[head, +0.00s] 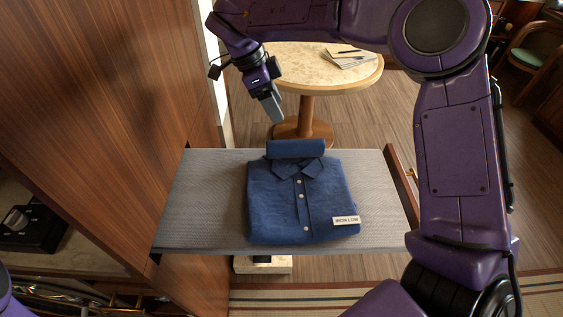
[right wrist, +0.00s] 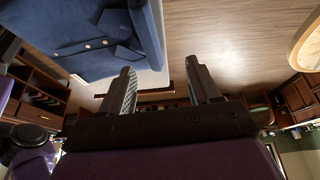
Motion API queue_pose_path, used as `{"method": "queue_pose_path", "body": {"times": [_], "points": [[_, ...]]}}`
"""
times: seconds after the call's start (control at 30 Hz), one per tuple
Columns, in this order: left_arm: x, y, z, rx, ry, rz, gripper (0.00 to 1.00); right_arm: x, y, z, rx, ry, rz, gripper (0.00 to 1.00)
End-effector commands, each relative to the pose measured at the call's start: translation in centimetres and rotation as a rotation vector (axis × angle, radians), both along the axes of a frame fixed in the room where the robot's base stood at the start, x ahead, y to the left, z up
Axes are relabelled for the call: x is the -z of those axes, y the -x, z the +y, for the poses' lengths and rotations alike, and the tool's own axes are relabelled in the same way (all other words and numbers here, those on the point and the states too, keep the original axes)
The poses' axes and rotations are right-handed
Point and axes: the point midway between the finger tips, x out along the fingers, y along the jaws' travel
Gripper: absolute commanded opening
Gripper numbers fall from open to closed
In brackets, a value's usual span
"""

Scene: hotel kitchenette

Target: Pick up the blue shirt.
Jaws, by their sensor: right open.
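The folded blue shirt (head: 290,205) lies on a grey textured board (head: 205,200), with its collar toward the back, buttons down the front and a white label at lower right. A rolled blue part (head: 296,148) stands up behind the collar at the board's far edge. My right gripper (head: 272,108) is above and beyond that far edge, apart from the shirt. In the right wrist view its two fingers (right wrist: 163,88) are spread with nothing between them, and the shirt (right wrist: 85,35) shows at upper left. My left gripper is not in view.
A round table (head: 315,75) with papers and pens stands behind the board. A tall wooden panel (head: 100,80) rises close along the left. A dark appliance (head: 35,225) sits at far left. Open floor (head: 370,130) lies behind and right.

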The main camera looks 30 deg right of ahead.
Motion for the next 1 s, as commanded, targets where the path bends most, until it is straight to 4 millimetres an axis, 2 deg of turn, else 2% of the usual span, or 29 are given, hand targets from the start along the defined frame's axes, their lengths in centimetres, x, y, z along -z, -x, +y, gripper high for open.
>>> {"method": "queue_pose_path", "body": {"times": [0.2, 0.37, 0.6, 0.83, 0.87, 1.0], "points": [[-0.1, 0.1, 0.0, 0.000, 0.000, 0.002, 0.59, 3.2, 1.9, -1.5, 0.002, -0.004, -0.008, 0.62], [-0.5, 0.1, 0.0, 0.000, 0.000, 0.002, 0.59, 5.2, 1.5, -2.2, 0.004, -0.002, 0.002, 0.62], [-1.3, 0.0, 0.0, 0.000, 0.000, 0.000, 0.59, 9.3, 1.6, -3.5, 0.005, -0.001, 0.011, 0.62], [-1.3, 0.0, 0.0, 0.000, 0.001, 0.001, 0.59, 9.8, 1.5, -3.6, 0.005, -0.001, 0.008, 0.62], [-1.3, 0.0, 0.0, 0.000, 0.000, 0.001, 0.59, 9.8, 1.6, -3.7, 0.005, -0.001, 0.008, 0.58], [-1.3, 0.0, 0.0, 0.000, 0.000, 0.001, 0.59, 9.8, 1.6, -3.7, 0.006, -0.001, 0.008, 0.13]]}}
